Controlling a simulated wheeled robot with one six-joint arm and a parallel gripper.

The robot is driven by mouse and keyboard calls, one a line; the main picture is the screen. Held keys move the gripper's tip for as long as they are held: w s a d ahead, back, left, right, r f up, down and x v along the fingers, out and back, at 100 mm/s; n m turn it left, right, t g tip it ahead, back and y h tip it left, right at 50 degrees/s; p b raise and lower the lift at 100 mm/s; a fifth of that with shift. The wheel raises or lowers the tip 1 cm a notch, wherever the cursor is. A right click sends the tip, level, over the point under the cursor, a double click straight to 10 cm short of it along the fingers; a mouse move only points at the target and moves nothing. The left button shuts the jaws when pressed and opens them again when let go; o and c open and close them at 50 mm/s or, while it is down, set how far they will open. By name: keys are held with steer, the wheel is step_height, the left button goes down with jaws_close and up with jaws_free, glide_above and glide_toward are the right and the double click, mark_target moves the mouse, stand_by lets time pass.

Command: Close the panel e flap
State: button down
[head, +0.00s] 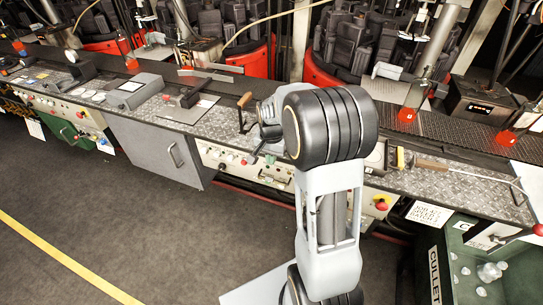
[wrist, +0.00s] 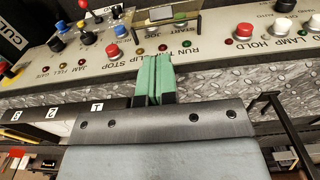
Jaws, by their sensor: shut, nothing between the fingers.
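In the head view a grey flap (head: 153,147) with a bar handle (head: 175,155) stands out from the console front, left of my arm. It looks open, its lower edge away from the console. I cannot read a letter on it, so I cannot tell if it is panel e. My gripper shows in the head view (head: 252,158) near the button panel, to the right of the flap, partly behind my arm. In the wrist view my gripper (wrist: 153,80) has its green fingertips together, empty, over the button panel. The flap is not clearly seen there.
The button panel (wrist: 205,45) carries red buttons, lamps and knobs close to my fingertips. A chequered metal counter (head: 225,115) runs above it with levers and a wooden-handled tool (head: 245,102). A green cullet bin (head: 440,268) stands at right. The floor (head: 120,235) before the flap is clear.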

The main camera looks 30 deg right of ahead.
mark_target(271, 179)
steer(key=shift+f, duration=3.4)
